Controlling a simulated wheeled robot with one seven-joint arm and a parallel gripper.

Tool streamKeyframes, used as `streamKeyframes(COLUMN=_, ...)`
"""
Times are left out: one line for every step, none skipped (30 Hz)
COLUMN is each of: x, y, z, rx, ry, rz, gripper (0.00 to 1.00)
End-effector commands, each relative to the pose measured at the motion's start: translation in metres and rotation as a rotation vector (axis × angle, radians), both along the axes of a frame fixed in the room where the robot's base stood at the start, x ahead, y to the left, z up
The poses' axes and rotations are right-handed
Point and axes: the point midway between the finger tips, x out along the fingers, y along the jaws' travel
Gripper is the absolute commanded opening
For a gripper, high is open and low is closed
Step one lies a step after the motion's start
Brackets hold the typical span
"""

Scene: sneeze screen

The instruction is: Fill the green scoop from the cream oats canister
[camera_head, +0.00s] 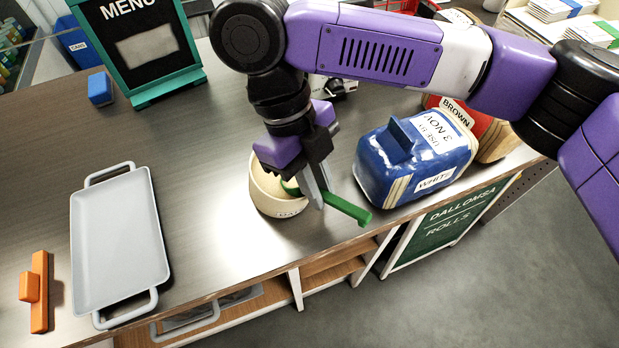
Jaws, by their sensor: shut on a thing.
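The cream oats canister (272,199) stands upright on the counter near its front edge, with its open top facing up. The green scoop (345,208) has its handle sticking out to the right, past the canister's rim. Part of its green bowl shows at the canister's mouth. My gripper (315,193) points down over the canister's right side and is shut on the green scoop. My gripper hides part of the canister's mouth and the scoop, so I cannot see how much is in the scoop.
A blue bread bag (422,165) lies close to the right of the canister, with a red one (472,122) behind it. A grey tray (118,240) and an orange block-shaped object (38,290) lie at left. A menu board (140,50) stands behind. Counter between tray and canister is clear.

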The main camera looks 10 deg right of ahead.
Motion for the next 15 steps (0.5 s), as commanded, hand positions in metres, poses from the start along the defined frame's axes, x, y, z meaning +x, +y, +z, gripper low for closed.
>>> streamKeyframes(x=-0.003, y=-0.003, z=0.000, rx=-0.001, ry=0.000, rz=0.000, gripper=0.00)
streamKeyframes(x=-0.004, y=-0.004, z=0.000, rx=-0.001, ry=0.000, rz=0.000, gripper=0.00)
streamKeyframes(x=-0.006, y=-0.006, z=0.000, rx=-0.002, ry=0.001, rz=-0.001, gripper=0.00)
streamKeyframes(x=-0.007, y=-0.007, z=0.000, rx=-0.002, ry=0.000, rz=-0.001, gripper=0.00)
streamKeyframes(x=-0.005, y=-0.005, z=0.000, rx=-0.002, ry=0.000, rz=-0.001, gripper=0.00)
streamKeyframes(x=-0.003, y=-0.002, z=0.000, rx=-0.001, ry=0.000, rz=-0.001, gripper=0.00)
streamKeyframes(x=-0.002, y=-0.001, z=0.000, rx=-0.001, ry=0.001, rz=0.000, gripper=0.00)
streamKeyframes(x=0.000, y=0.000, z=0.000, rx=-0.001, ry=0.001, rz=0.000, gripper=0.00)
streamKeyframes(x=0.002, y=0.002, z=0.000, rx=-0.001, ry=0.001, rz=0.000, gripper=0.00)
streamKeyframes(x=0.003, y=0.004, z=-0.001, rx=-0.001, ry=0.001, rz=0.000, gripper=0.00)
streamKeyframes(x=0.004, y=0.005, z=-0.001, rx=-0.001, ry=0.001, rz=0.000, gripper=0.00)
streamKeyframes(x=0.006, y=0.007, z=-0.001, rx=-0.001, ry=0.000, rz=-0.001, gripper=0.00)
streamKeyframes(x=0.008, y=0.008, z=-0.001, rx=-0.001, ry=0.000, rz=-0.001, gripper=0.00)
streamKeyframes(x=0.009, y=0.009, z=-0.001, rx=-0.001, ry=0.000, rz=-0.002, gripper=0.00)
streamKeyframes(x=0.011, y=0.011, z=-0.001, rx=-0.001, ry=0.000, rz=-0.001, gripper=0.00)
